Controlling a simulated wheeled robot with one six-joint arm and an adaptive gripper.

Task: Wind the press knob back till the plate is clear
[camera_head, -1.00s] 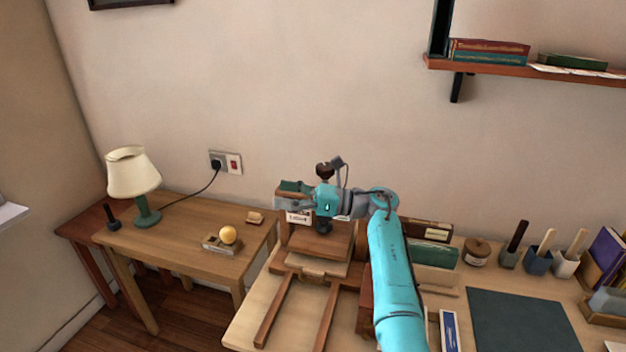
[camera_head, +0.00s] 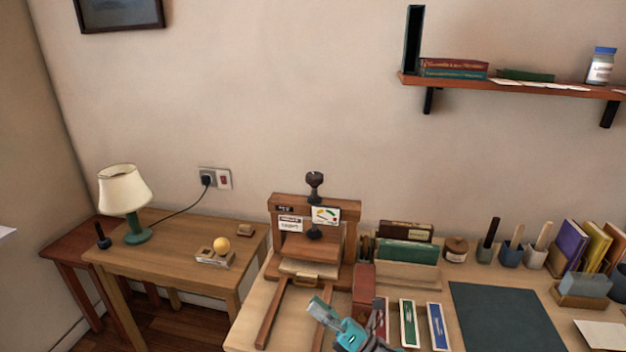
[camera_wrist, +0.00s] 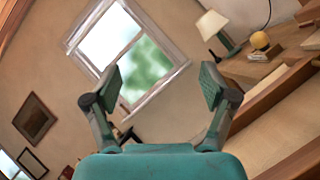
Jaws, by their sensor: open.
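The wooden press (camera_head: 352,205) stands on the bench, left of the middle of the head view. Its dark press knob (camera_head: 315,180) sticks up above the crossbeam, with nothing touching it. The wooden plate (camera_head: 312,247) is below the screw's dark lower end, just above a pale block (camera_head: 308,267); I cannot tell whether a gap separates them. My gripper (camera_head: 320,310) is low in front of the press, well below the knob and apart from it. In the wrist view my gripper (camera_wrist: 160,88) is open and empty, its fingers wide apart.
A side table with a lamp (camera_head: 125,195) is at left. The wall above the knob is clear.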

